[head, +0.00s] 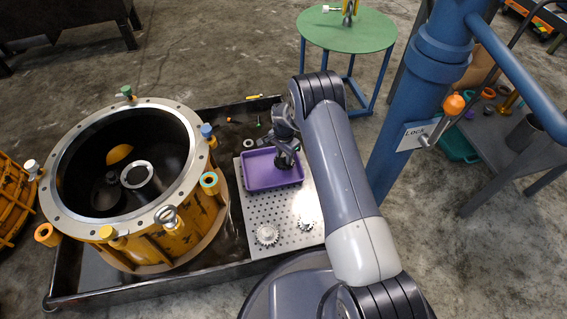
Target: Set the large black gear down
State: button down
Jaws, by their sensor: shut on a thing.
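My gripper (287,150) is over the purple tray (259,186), toward the tray's right side. It is shut on a dark thing, which I take to be the large black gear (284,161). The gear is small in the picture and partly covered by my gripper. I cannot tell whether it touches the tray floor or hangs just above it. The rest of the tray's visible floor looks empty.
The tray stands on a perforated metal plate (257,215), with two silvery gears (267,235) (305,223) near its front. A large yellow housing (185,215) stands left. A blue column (410,110) rises right. A green round table (345,32) is behind.

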aim_at(284, 157)
jog(key=shift+f+b, duration=0.55)
jog(key=shift+f, duration=1.05)
jog(key=shift+f, duration=0.15)
jog(key=shift+f+b, duration=0.1)
jog(key=shift+b, duration=0.2)
jog(key=c, duration=1)
grip_release()
notch_tip(284, 157, up, 12)
jog(key=p, duration=0.4)
jog(key=shift+r, duration=0.2)
